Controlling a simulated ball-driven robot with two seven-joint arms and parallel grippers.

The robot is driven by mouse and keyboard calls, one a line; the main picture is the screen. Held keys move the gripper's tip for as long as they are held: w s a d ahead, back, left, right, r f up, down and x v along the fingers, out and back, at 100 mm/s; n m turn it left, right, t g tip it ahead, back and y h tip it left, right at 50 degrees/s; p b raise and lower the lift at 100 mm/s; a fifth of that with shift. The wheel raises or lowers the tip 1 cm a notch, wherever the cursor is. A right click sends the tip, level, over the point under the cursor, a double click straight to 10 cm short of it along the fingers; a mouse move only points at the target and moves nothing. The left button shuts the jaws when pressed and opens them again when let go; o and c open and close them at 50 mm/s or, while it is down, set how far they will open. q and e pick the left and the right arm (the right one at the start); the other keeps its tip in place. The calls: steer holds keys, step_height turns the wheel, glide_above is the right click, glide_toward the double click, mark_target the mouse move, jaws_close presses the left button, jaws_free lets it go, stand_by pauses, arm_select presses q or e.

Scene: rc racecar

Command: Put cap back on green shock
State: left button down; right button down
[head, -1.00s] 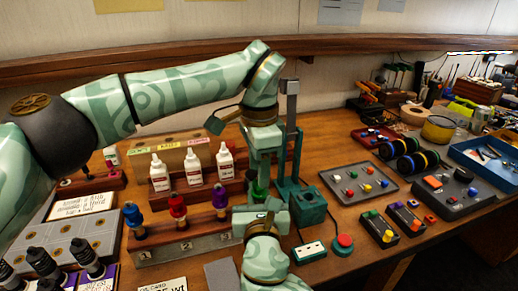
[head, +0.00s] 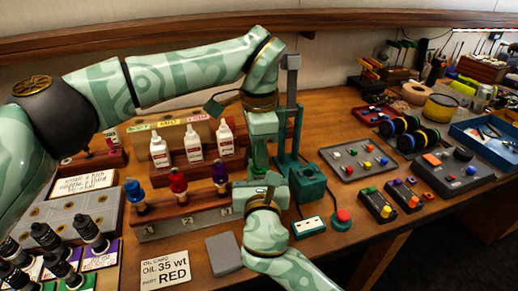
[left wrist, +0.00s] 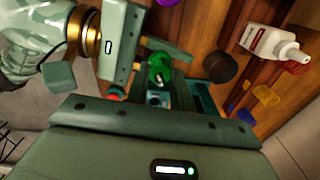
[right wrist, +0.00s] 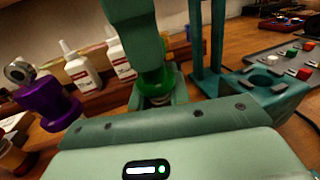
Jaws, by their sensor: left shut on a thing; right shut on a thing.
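The green shock (right wrist: 157,84) stands upright between my two grippers; it also shows in the head view (head: 259,160) and from above in the left wrist view (left wrist: 159,68). My left gripper (head: 262,145) reaches down from above and is shut on the green cap at its top. My right gripper (head: 258,186) comes from the front, lower down, and is shut on the shock's body. Cap and body are both green and close together. The fingers hide the joint, so I cannot tell whether the cap is seated.
A rack (head: 185,224) with blue, red and purple shocks stands to the left. White bottles (head: 194,143) stand behind it. A teal press stand (head: 308,182) is close on the right, near a red button (head: 343,215). An oil card (head: 165,270) lies in front.

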arm_select(q)
steer(key=m, duration=0.5)
steer(key=shift+w+m, duration=0.1)
steer(key=shift+m, duration=0.3)
steer(key=m, duration=0.6)
steer(key=shift+m, duration=0.3)
steer(key=m, duration=0.9)
steer(key=shift+m, duration=0.4)
steer(key=m, duration=1.5)
steer(key=shift+m, duration=0.4)
steer(key=m, duration=0.4)
steer(key=c, duration=1.2)
jaws_free()
steer(key=shift+f, duration=0.1)
